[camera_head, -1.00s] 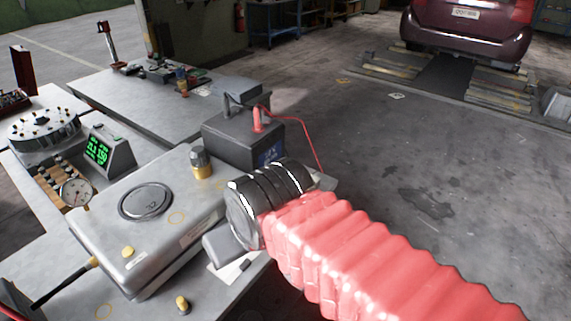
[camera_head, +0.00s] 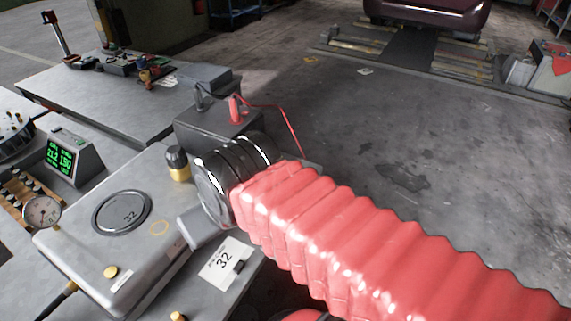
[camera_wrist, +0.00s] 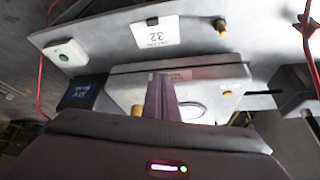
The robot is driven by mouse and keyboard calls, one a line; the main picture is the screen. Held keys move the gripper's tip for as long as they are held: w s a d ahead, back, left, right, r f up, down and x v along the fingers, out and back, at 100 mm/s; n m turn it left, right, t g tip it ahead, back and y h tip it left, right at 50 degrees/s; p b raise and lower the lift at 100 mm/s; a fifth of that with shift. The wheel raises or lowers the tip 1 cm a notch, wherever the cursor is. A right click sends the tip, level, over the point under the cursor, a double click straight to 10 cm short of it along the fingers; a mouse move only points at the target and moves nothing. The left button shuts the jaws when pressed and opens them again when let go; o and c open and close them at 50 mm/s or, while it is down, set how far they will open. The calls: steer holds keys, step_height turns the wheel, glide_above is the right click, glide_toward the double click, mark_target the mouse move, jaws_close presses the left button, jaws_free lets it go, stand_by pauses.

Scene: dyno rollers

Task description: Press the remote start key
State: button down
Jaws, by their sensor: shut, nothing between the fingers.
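A small pale box with a green button (camera_wrist: 65,53), which looks like the remote start key, lies on the bench at the upper left of the wrist view. I cannot make it out in the head view, where my red-sleeved arm covers part of the bench. My gripper (camera_wrist: 161,78) is shut and empty in the wrist view, its fingers in front of the grey housing and to the right of the button box, apart from it.
The grey housing (camera_head: 75,243) has a round cap and yellow knobs. A battery (camera_head: 205,128) with a red lead stands behind my arm. A card marked 32 (camera_head: 222,262) lies on the bench. A green-lit display (camera_head: 70,155) stands left. The floor at right is open.

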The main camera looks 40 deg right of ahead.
steer(key=w+d+r+n+g, duration=0.2)
steer(key=w+d, duration=0.9)
steer(key=d, duration=0.5)
steer(key=w+d+f+n+y, duration=0.1)
steer(key=w+d+f+n, duration=0.1)
steer(key=d, duration=1.5)
steer(key=shift+f+g, duration=0.3)
steer(key=shift+f, duration=0.25)
steer(key=shift+a, duration=0.1)
steer(key=x, duration=1.3)
steer(key=shift+s, duration=0.4)
steer(key=shift+f, duration=0.55)
